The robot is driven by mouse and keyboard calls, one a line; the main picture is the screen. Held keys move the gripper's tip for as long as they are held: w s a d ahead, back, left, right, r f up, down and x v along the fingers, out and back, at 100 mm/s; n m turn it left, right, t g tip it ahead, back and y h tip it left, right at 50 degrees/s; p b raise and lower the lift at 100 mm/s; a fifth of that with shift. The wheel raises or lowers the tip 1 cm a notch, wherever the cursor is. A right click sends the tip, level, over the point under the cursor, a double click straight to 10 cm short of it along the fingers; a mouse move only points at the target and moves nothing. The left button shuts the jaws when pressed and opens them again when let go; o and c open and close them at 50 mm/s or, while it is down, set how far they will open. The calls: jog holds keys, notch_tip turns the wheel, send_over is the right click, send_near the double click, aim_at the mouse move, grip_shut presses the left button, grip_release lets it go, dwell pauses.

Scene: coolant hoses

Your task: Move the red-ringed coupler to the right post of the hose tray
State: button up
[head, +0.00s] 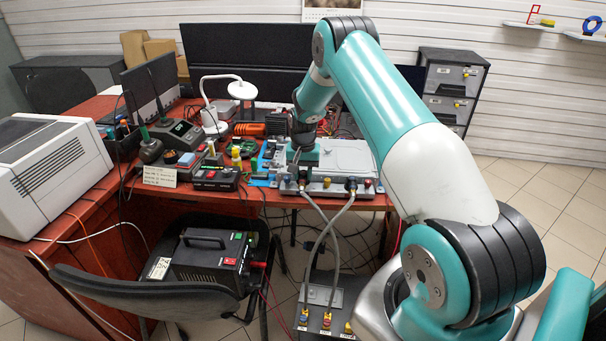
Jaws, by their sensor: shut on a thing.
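My gripper (302,174) is at the front left of a grey metal unit (345,155) on the red-brown table, pointing down. It is small here and its fingers are mostly hidden. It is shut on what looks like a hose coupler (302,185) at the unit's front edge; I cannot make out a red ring. A grey hose (322,212) hangs from there. A second coupler (352,185) with its own hose (338,222) is further right on the front. Which part is the hose tray, and its right post, I cannot tell for sure.
A grey box with coloured fittings (326,300) stands low in front of the table, below the hoses. A black power unit (212,258) sits on a chair (150,300) at the left. Small boxes and tools crowd the table left of my gripper. Drawers (455,80) stand behind right.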

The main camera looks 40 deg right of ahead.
jog(key=shift+r+p, duration=1.7)
jog(key=shift+r, duration=1.2)
